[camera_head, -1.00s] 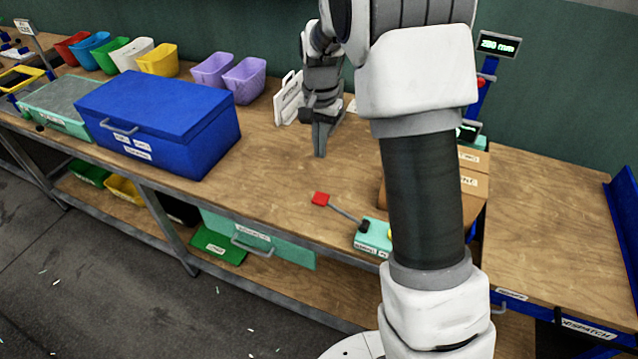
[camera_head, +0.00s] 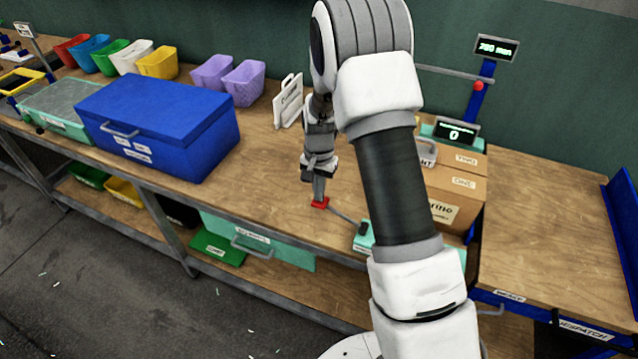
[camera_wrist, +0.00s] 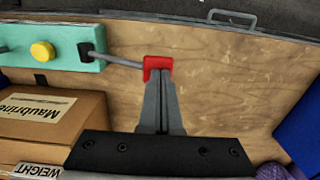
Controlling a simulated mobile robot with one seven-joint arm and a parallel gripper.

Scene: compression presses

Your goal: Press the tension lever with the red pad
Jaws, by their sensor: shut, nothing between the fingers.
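The tension lever is a grey rod (camera_head: 345,216) with a red pad (camera_head: 320,202) at its end, near the front edge of the bench. It comes out of a teal base (camera_head: 364,238), partly hidden behind my arm in the head view. My gripper (camera_head: 319,197) is shut and empty and points down at the pad. In the wrist view, the fingertips (camera_wrist: 159,76) overlap the lower edge of the red pad (camera_wrist: 157,64). They look to be at or on it; firm contact cannot be told. The wrist view also shows the teal base with a yellow button (camera_wrist: 42,51).
Cardboard boxes (camera_head: 455,190) stand right of my arm, below a counter display (camera_head: 457,132). A large blue box (camera_head: 155,120) is on the left, with colored bins (camera_head: 158,62) behind. A white sign holder (camera_head: 288,100) stands behind my gripper. The wood between is clear.

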